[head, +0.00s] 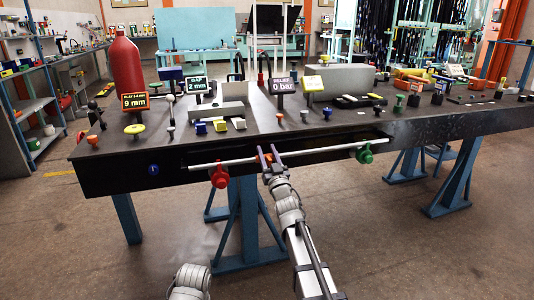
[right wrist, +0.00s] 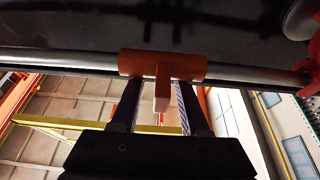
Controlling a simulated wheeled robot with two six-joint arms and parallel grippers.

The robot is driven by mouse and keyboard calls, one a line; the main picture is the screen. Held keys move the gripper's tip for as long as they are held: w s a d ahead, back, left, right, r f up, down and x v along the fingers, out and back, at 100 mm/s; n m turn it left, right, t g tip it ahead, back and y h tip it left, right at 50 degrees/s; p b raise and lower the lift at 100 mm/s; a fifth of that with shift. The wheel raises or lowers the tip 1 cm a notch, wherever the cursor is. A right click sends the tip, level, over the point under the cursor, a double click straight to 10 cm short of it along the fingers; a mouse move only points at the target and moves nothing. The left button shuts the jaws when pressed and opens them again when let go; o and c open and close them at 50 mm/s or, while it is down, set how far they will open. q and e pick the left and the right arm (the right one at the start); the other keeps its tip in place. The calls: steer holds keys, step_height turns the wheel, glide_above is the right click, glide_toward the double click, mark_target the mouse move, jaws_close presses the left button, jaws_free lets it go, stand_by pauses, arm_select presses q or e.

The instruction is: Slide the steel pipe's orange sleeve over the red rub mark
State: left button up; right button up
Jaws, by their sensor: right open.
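The steel pipe (head: 320,152) runs along the front face of the dark workbench. Its orange sleeve (right wrist: 140,64) sits around the pipe in the right wrist view, with a tab (right wrist: 162,88) sticking out. In the head view the sleeve (head: 264,158) is partly hidden by my right gripper (head: 268,152). My right gripper (right wrist: 160,95) is open, with one finger on each side of the tab. I cannot tell whether either finger touches it. I cannot make out the red rub mark in either view. My left gripper is out of view.
A red valve-like fitting (head: 219,176) is on the pipe's left part and a green one (head: 365,153) near its right end. A blue knob (head: 153,170) is on the bench front. The bench top (head: 330,125) carries signs, blocks and a red cylinder (head: 125,75).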

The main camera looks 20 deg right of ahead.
mark_target(270, 162)
steer(key=b+v, duration=0.3)
steer(key=v, duration=0.5)
steer(key=shift+w, duration=0.1)
